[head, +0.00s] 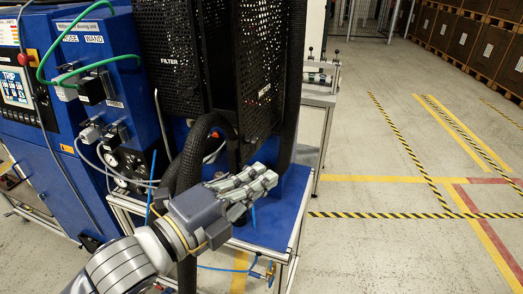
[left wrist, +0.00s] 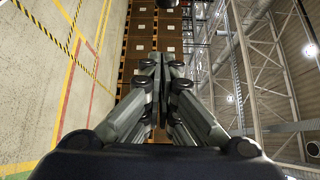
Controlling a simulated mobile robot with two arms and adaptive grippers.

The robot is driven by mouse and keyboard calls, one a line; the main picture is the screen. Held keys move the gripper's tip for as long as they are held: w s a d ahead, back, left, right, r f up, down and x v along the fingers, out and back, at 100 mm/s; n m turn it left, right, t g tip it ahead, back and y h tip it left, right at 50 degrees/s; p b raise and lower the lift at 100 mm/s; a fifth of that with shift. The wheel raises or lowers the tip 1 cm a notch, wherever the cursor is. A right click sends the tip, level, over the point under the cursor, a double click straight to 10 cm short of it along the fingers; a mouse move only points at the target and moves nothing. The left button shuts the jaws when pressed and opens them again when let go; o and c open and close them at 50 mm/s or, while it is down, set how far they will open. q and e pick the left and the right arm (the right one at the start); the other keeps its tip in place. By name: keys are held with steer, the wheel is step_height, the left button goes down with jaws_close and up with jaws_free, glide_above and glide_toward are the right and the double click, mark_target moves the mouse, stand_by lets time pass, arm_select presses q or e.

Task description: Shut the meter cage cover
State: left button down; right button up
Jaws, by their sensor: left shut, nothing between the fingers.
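The black perforated cage (head: 160,35) stands on the blue bench at the top middle of the head view. A front panel carries the label "FILTER". A second perforated panel (head: 262,70) forms its right side, with a small label too small to read. I cannot tell for certain which panel is the meter cage cover or how far it is open. My left gripper (head: 268,179) is shut and empty, below and in front of the cage, apart from the panels. Its closed fingers also show in the left wrist view (left wrist: 163,62). My right gripper is out of view.
Thick black hoses (head: 190,150) run down beside the cage, close to my left gripper. A blue control cabinet (head: 60,185) with green tubing stands at left. The blue bench top (head: 275,215) ends right of the gripper. Open floor with striped tape lies beyond.

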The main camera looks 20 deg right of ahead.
arm_select(q)
steer(key=w+d+p, duration=0.2)
steer(key=w+p, duration=0.1)
steer(key=w, duration=0.3)
steer(key=shift+d, duration=0.2)
stand_by(0.4)
